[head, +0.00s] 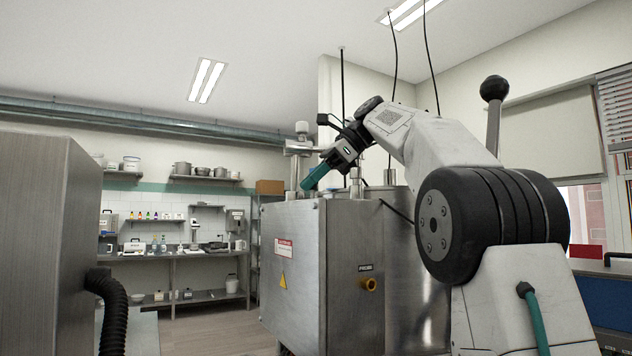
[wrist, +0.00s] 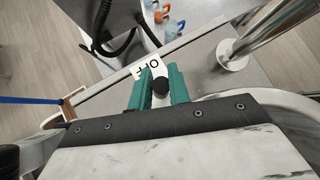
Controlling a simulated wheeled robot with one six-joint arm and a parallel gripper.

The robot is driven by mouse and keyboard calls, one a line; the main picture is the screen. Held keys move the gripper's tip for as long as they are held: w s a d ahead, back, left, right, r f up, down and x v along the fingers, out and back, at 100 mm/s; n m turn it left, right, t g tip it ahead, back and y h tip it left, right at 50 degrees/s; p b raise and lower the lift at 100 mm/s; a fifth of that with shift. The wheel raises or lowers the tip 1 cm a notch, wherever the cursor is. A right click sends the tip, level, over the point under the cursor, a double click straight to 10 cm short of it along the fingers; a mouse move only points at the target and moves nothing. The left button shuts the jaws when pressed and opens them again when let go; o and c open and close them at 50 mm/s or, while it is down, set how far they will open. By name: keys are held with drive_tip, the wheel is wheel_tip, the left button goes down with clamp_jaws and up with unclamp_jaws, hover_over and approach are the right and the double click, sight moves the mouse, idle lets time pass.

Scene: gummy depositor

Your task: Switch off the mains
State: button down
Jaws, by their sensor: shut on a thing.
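My gripper (head: 310,182) is at the top of a steel cabinet (head: 292,265), its teal fingers angled down to the left. In the wrist view the two teal fingers of my gripper (wrist: 160,78) are shut on a black round-ended knob (wrist: 161,86), which I take to be the mains switch handle. A white label (wrist: 149,65) reading "OFF", partly covered by a finger, lies just beyond the fingertips. The switch body is hidden beneath the gripper, and in the head view I cannot make out the knob.
A steel post with a round flange (wrist: 233,58) stands right of the fingers. A steel housing with a black hose (head: 113,300) is at left. A workbench (head: 180,255) stands behind.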

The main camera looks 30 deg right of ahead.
drive_tip(key=h, duration=0.1)
drive_tip(key=a+h, duration=0.1)
drive_tip(key=h, duration=0.1)
drive_tip(key=shift+a+f+n+h, duration=0.15)
drive_tip(key=shift+a+n+h, duration=0.15)
drive_tip(key=shift+n, duration=0.1)
drive_tip(key=shift+a+f+h, duration=0.1)
drive_tip(key=shift+a+h, duration=0.1)
drive_tip(key=shift+h, duration=0.5)
drive_tip(key=c, duration=1.3)
unclamp_jaws()
drive_tip(key=shift+c, duration=0.2)
drive_tip(key=shift+w+r, duration=0.1)
drive_tip(key=shift+r, duration=1.1)
drive_tip(key=shift+s+r, duration=0.2)
drive_tip(key=shift+r, duration=0.35)
drive_tip(key=s+a+r, duration=0.1)
drive_tip(key=s+a, duration=0.1)
drive_tip(key=s, duration=1.3)
drive_tip(key=shift+s+a+r, duration=0.15)
drive_tip(key=shift+s+r, duration=0.05)
drive_tip(key=shift+s, duration=0.15)
